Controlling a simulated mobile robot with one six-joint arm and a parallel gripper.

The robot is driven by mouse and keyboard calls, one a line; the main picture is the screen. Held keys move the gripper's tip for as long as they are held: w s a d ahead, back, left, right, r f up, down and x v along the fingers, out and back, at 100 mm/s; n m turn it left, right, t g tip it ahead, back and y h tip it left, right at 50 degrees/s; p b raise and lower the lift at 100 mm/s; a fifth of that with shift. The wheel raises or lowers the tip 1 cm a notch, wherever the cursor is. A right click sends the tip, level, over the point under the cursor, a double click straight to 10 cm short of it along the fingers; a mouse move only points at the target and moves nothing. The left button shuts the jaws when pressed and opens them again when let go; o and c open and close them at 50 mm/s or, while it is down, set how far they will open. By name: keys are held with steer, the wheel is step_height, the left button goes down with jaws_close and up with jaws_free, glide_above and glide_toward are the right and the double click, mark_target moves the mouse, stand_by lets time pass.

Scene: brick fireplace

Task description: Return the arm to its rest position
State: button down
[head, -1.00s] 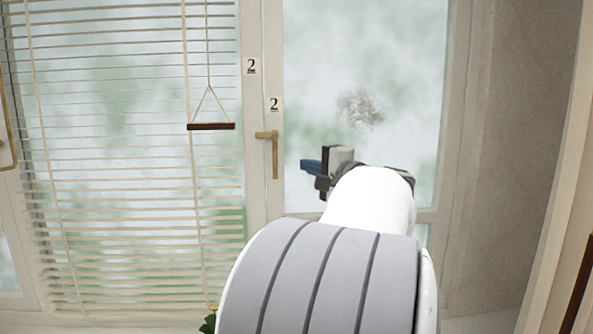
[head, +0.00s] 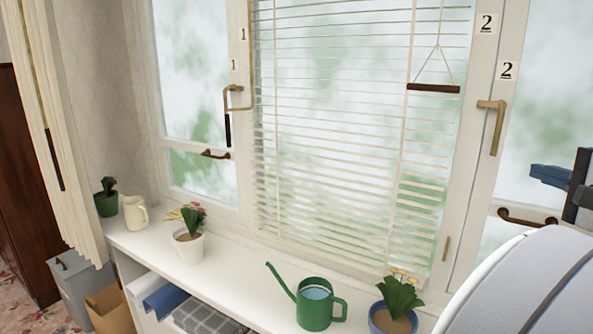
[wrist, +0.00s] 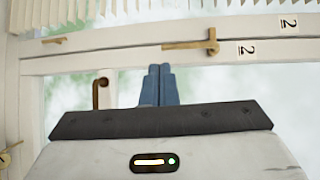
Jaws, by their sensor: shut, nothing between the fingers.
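My gripper (head: 551,176) shows at the right edge of the head view, raised in front of the right window pane, with part of my arm below it. Its blue fingers also show in the wrist view (wrist: 158,86), side by side and shut with nothing between them. They are apart from the brass window handle (head: 493,125), which hangs downward on the frame marked 2. That handle also shows in the wrist view (wrist: 195,44). Most of my arm is outside the head view.
The white sill (head: 235,277) below carries a green watering can (head: 314,306), a blue-potted plant (head: 397,306), a white-potted plant (head: 188,247) and a cream jug (head: 134,213). A blind (head: 330,130) with a hanging wooden bar (head: 433,88) covers the middle window. A grey bin (head: 80,285) stands at left.

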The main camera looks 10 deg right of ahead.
steer(key=w+a+f+n+g+y+p, duration=0.15)
steer(key=a+f+n+g, duration=0.25)
steer(key=a+f, duration=0.5)
steer(key=w+a+f+n+g+y+p, duration=0.1)
steer(key=w+a+f+n+g+y, duration=0.3)
steer(key=a, duration=0.8)
steer(key=s+a+f+n+g+h+p, duration=0.2)
steer(key=s+a+f+n+g+h, duration=0.3)
steer(key=s+a+f+n, duration=0.5)
steer(key=shift+s+a+f+g, duration=0.7)
steer(key=shift+a+f, duration=0.15)
steer(key=shift+a, duration=0.1)
steer(key=shift+d+h, duration=0.1)
steer(key=shift+h, duration=0.15)
